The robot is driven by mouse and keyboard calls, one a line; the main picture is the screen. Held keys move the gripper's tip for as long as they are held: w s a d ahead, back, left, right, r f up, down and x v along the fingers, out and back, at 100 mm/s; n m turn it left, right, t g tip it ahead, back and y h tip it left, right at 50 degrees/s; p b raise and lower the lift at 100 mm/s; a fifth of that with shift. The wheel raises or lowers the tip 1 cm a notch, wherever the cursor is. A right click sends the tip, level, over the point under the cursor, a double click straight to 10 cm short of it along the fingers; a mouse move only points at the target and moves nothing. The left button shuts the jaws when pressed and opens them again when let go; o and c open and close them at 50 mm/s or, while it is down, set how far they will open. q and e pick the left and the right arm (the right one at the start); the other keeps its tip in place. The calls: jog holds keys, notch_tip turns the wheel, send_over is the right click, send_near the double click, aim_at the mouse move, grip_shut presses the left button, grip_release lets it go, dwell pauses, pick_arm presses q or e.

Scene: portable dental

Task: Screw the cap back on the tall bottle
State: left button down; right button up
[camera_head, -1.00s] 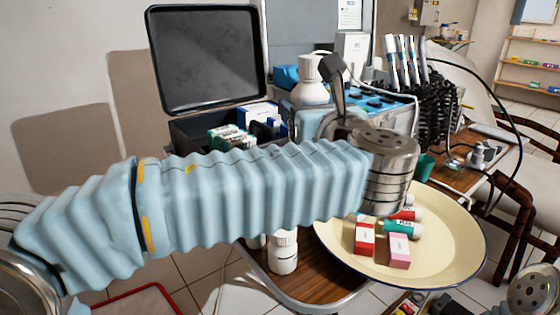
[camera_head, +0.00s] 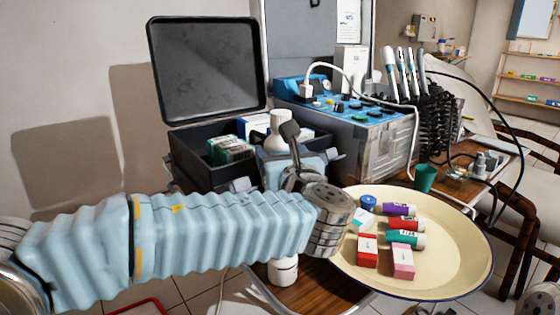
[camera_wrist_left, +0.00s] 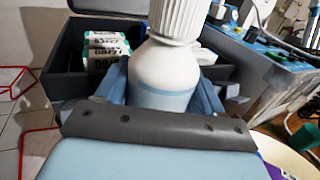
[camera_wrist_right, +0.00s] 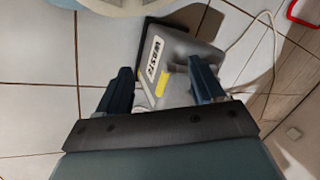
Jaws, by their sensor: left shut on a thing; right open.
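A white bottle (camera_head: 281,124) is held upright by my left gripper, in front of the open case. In the left wrist view, the bottle (camera_wrist_left: 165,68) has a rounded shoulder and a ribbed white top (camera_wrist_left: 175,20), with both fingers of my left gripper (camera_wrist_left: 163,90) around its body. The bottle's lower part is hidden. A second white bottle (camera_head: 283,271) stands on the wooden table below my left arm, its upper part hidden by the arm. A small round blue piece (camera_head: 368,202) lies on the tray. My right gripper (camera_wrist_right: 163,86) is open and empty above the floor.
A cream tray (camera_head: 460,255) holds several small tubes and boxes (camera_head: 403,262). An open black case (camera_head: 203,70) stands behind my left arm. A blue-topped unit (camera_head: 370,140) and green cup (camera_head: 425,178) are to the right. A waste bin (camera_wrist_right: 190,55) is below my right gripper.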

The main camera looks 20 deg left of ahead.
pick_arm(q)
jog(key=shift+f, duration=0.45)
jog(key=shift+c, duration=0.7)
grip_release()
jog(key=shift+f, duration=0.15)
jog(key=v, duration=1.2)
